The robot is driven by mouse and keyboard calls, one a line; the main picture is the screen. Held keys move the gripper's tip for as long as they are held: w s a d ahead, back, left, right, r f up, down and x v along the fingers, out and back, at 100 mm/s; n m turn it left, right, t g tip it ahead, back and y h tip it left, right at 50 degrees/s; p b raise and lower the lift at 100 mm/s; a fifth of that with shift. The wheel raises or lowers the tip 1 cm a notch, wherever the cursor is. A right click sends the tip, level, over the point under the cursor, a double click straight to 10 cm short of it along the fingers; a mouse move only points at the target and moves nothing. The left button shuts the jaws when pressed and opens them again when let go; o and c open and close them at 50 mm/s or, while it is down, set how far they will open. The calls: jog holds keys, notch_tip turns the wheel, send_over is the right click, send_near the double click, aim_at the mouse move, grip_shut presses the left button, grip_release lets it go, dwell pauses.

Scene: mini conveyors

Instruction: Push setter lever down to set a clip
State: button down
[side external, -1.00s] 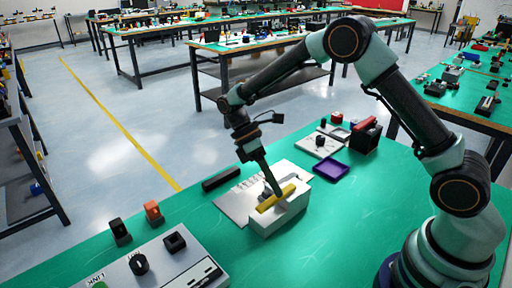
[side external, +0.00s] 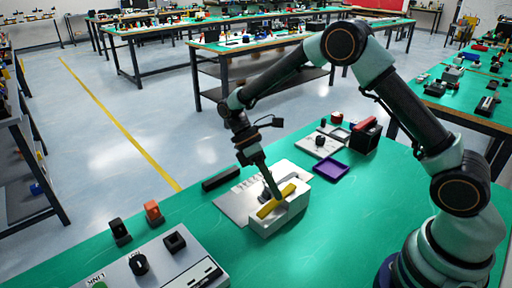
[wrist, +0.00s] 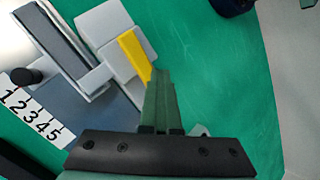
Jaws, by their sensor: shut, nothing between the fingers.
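The yellow setter lever (side external: 277,200) lies across the top of a white block (side external: 290,215) on the green table. It also shows in the wrist view (wrist: 133,52), just beyond my fingertips. My gripper (side external: 275,195) is shut and empty and points down at the lever's middle. Its fingers (wrist: 160,80) hide part of the lever in the wrist view. The tips look to be at the lever; I cannot tell whether they press on it. No clip can be made out clearly.
A grey plate (side external: 233,208) with a numbered strip (wrist: 30,120) adjoins the block. A black bar (side external: 221,179) lies behind it. A purple tray (side external: 331,170) and a black box (side external: 364,141) stand to the right. A control panel (side external: 165,265) is at front left. Green table right of the block is clear.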

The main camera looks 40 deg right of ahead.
dwell(0.4)
jog(key=shift+r, duration=1.2)
jog(key=shift+r, duration=0.1)
jog(key=shift+r, duration=2.4)
jog(key=shift+r, duration=0.1)
notch_tip(320, 180, up, 6)
jog(key=m+t, duration=0.4)
send_over(274, 198)
jog(key=s+d, duration=0.2)
jog(key=s+d+r+m+t+y, duration=0.1)
jog(key=s+d+r+m+t, duration=0.2)
jog(key=s+m+t, duration=0.2)
jog(key=m+t, duration=0.2)
jog(key=t, duration=0.2)
jog(key=shift+r, duration=0.4)
